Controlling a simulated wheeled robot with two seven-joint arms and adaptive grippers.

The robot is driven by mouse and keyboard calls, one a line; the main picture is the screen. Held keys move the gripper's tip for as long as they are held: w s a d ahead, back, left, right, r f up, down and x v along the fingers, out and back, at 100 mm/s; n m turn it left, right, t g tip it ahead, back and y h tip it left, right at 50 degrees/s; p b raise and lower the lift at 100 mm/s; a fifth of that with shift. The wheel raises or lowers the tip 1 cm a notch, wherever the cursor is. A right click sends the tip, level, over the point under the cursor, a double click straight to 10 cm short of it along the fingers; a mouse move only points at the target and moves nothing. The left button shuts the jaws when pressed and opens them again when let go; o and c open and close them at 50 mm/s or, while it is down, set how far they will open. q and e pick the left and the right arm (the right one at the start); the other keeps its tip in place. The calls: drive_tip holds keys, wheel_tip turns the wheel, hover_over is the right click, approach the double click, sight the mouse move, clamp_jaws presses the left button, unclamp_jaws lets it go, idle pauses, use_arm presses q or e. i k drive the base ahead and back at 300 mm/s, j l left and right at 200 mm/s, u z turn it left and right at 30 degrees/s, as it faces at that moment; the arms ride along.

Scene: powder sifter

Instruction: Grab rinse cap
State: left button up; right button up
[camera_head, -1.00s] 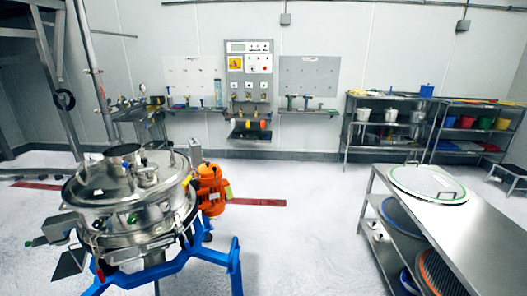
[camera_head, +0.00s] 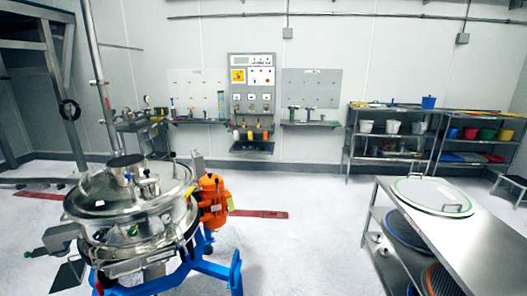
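I cannot pick out a rinse cap for certain. Small coloured items, orange and yellow among them, sit low on the wash panel (camera_head: 251,100) on the back wall, too small to identify. More small items stand on the wall shelves at its left (camera_head: 199,121) and right (camera_head: 311,123). A steel powder sifter (camera_head: 132,210) with a round lid stands at the front left on a blue frame. Neither of my grippers shows in the view.
A steel table (camera_head: 478,234) at the right holds a round screen with a green rim (camera_head: 433,195). Racks with buckets (camera_head: 384,130) stand at the back right. An orange motor (camera_head: 213,201) juts from the sifter.

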sight(148, 179)
drive_tip(key=i+l+u, duration=0.7)
drive_tip(key=i+l, duration=0.05)
drive_tip(key=l, duration=0.05)
